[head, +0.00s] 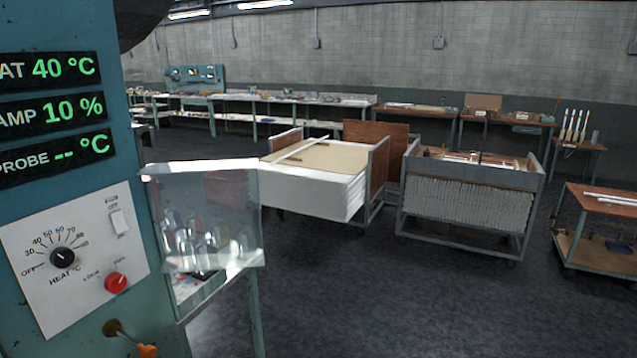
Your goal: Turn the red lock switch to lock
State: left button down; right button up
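The red lock switch (115,283) is a round red knob low on the white control plate (75,258) of a teal cabinet at the left of the head view. Small lettering sits above and beside it, too small to read surely, and its setting cannot be told. The black heat dial (62,257) is to its left and a white fan rocker switch (118,221) is above it. Neither of my grippers shows in the head view.
Green displays (50,111) read 40 °C and 10 %. An orange-tipped brass fitting (130,338) projects below the plate. A clear panel (205,215) stands right of the cabinet. Carts (470,205) and benches stand beyond. Dark floor (340,300) is clear in front.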

aim_at(115, 283)
jog(key=u, duration=1.35)
